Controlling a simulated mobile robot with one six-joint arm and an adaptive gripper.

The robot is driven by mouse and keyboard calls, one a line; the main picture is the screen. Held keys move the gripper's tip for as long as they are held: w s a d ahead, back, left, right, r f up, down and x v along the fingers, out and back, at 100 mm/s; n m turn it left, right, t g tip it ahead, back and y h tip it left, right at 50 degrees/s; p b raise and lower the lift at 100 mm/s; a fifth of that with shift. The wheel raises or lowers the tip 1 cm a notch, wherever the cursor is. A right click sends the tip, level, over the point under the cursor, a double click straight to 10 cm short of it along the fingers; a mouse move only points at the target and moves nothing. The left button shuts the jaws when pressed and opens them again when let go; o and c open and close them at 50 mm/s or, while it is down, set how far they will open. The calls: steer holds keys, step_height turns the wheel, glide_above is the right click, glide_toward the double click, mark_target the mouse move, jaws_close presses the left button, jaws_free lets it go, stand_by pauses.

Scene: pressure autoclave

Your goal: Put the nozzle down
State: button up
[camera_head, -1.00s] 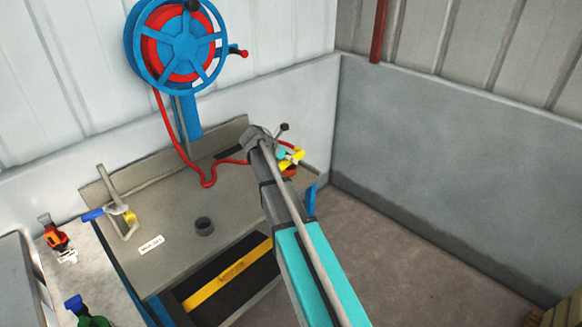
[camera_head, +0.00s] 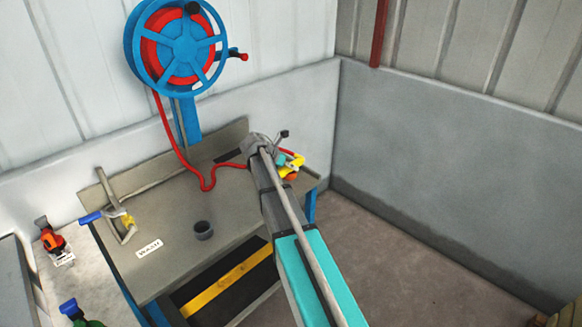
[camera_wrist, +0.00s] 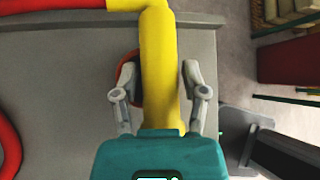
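The yellow nozzle (camera_head: 293,160), on the end of a red hose (camera_head: 209,180), is at the right end of the grey wash table (camera_head: 170,205). My gripper (camera_head: 284,168) is at it, partly hidden by my own arm. In the wrist view the nozzle (camera_wrist: 160,70) runs between the two fingers of my gripper (camera_wrist: 160,80). The fingers stand apart, with a narrow gap on each side of the nozzle. An orange-red part (camera_wrist: 127,70) shows behind the left finger. Whether the nozzle touches the table top is hard to tell.
A blue hose reel (camera_head: 180,45) hangs on the wall above the table. A tap (camera_head: 119,215), a dark round cup-like piece (camera_head: 203,230) and a "WASH" label (camera_head: 149,249) are at the table's left and middle. An orange tool (camera_head: 52,240) lies farther left. Grey walls stand behind and right.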

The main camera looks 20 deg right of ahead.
steer(key=shift+r, duration=0.2)
steer(key=shift+p+v, duration=0.95)
steer(key=shift+v, duration=0.05)
steer(key=p+v, duration=0.6)
steer(key=v, duration=0.4)
steer(key=shift+p, duration=0.4)
steer(key=shift+f, duration=0.1)
